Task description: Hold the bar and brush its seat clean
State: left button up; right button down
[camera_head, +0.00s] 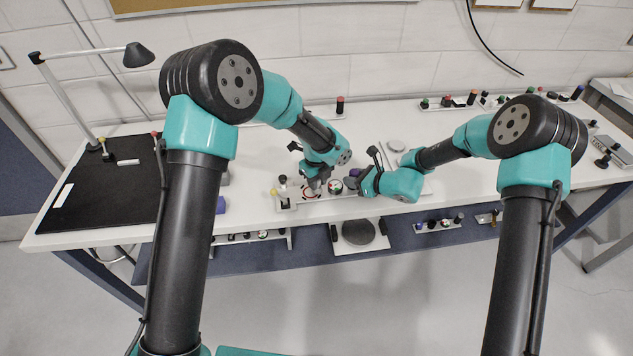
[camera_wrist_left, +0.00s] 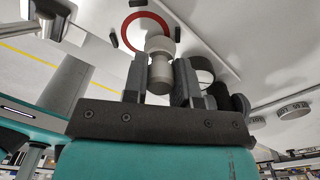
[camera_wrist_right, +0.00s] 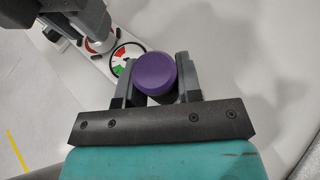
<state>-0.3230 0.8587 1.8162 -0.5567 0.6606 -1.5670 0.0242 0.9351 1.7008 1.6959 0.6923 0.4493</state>
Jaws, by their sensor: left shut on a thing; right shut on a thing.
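My left gripper (camera_head: 316,184) is shut on a pale grey cylinder, likely the bar (camera_wrist_left: 160,70), seen end-on between its fingers (camera_wrist_left: 161,85). The bar is over or close to a red ring (camera_wrist_left: 133,19) on the white fixture (camera_head: 290,206); I cannot tell whether it touches. My right gripper (camera_head: 352,183) is shut on a purple-topped round handle (camera_wrist_right: 155,73), perhaps the brush, just right of a red-green dial (camera_wrist_right: 124,60). The purple top also shows in the head view (camera_head: 354,172). Bristles and the seat's surface are hidden.
A black mat (camera_head: 100,190) and a lamp (camera_head: 138,55) are at the left of the white table (camera_head: 255,150). Several coloured knobs stand at the back right. A round dark plate (camera_head: 358,231) is at the front edge. The two grippers are close together.

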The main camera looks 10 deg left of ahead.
pick_arm(q)
jog(key=shift+r, duration=2.75)
jog(key=shift+r, duration=1.5)
pick_arm(e)
jog(key=c, duration=0.7)
grip_release()
jog(key=shift+d, duration=0.1)
jog(key=v, duration=1.2)
